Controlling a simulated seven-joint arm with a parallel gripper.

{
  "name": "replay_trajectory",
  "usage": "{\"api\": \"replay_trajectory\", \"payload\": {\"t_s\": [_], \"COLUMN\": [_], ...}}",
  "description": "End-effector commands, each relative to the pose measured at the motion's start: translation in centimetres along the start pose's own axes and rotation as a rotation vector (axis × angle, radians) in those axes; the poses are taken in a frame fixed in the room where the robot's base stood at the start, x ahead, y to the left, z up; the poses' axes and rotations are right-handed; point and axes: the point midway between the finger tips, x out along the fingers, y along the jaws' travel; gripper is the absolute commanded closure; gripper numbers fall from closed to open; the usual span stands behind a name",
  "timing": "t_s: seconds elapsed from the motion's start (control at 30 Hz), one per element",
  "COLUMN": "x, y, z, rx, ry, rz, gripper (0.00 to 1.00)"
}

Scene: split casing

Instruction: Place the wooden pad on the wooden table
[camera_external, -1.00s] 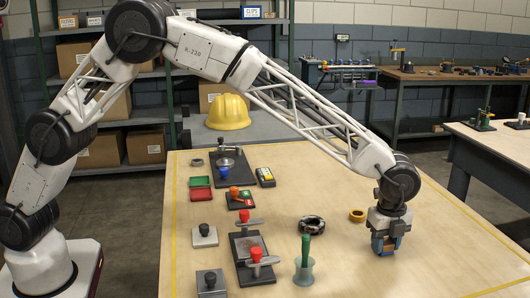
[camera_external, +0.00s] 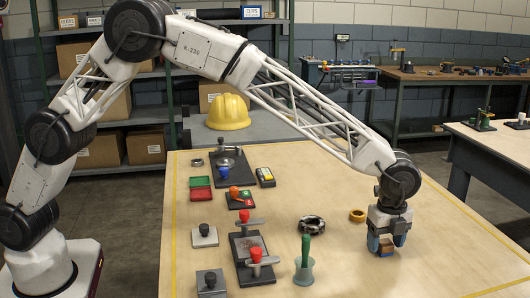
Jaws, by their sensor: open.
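A small wooden pad (camera_external: 386,249) rests on the right part of the wooden table (camera_external: 440,235). My gripper (camera_external: 387,241) points straight down over it, with its blue fingers spread on either side of the pad. The gripper is open. The fingers and the gripper body hide the upper part of the pad. I cannot tell whether a finger still touches it.
Red-handled clamps on a dark plate (camera_external: 252,258) stand further left. The table's right side is clear.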

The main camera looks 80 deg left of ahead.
Motion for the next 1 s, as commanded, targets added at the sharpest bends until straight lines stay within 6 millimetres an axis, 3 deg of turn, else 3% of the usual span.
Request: {"api": "replay_trajectory", "payload": {"t_s": [0.6, 0.8, 1.0], "x": [-8.8, -10.8, -11.4], "y": [0.0, 0.0, 0.0], "z": [0.0, 0.0, 0.0], "rx": [0.0, 0.0, 0.0], "ry": [0.001, 0.0, 0.0], "rz": [-0.002, -0.001, -0.001], "gripper": [0.37, 0.37, 0.37]}}
